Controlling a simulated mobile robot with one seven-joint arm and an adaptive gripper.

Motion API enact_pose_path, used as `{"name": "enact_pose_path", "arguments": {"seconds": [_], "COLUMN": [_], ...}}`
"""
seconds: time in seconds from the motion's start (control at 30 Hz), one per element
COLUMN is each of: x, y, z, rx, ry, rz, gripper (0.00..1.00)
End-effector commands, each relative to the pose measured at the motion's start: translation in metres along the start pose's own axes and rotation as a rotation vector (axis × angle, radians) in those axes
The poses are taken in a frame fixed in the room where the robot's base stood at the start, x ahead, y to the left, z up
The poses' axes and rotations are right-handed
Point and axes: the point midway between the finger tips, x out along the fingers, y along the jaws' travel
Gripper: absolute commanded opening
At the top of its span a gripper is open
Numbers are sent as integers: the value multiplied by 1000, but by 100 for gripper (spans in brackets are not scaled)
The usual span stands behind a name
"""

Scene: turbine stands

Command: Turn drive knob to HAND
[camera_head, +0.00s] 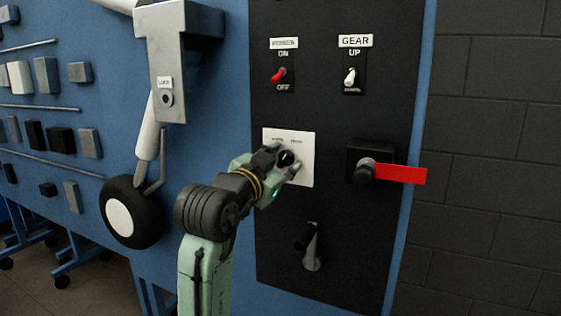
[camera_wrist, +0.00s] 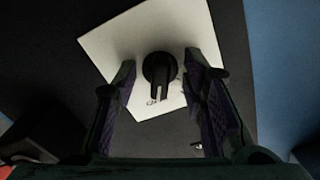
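The drive knob (camera_head: 287,158) is a black rotary knob on a white plate (camera_head: 304,150) in the middle of the dark panel. In the wrist view the knob (camera_wrist: 159,70) sits between my two fingers, with a light pointer line toward the picture's bottom. My gripper (camera_head: 279,158) is at the plate. In the wrist view my gripper (camera_wrist: 162,88) is open, with a gap on both sides of the knob. The plate's lettering is too small to read, and part of it is hidden behind the knob and fingers.
A red-handled lever (camera_head: 400,173) stands out right of the plate. A black-tipped lever (camera_head: 308,240) is below. A red switch (camera_head: 278,76) and a white GEAR switch (camera_head: 350,77) are above. A landing-gear leg with a wheel (camera_head: 134,210) is at the left.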

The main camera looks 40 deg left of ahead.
Motion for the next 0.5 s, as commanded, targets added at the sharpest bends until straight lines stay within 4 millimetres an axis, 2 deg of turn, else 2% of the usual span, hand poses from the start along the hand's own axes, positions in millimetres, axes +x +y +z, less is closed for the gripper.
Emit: {"name": "enact_pose_path", "arguments": {"seconds": [0.33,0.5], "x": [-1,-11], "y": [0,-1], "z": [0,0], "rx": [0,-1], "ry": [0,2], "rz": [0,-2], "gripper": [43,43]}}
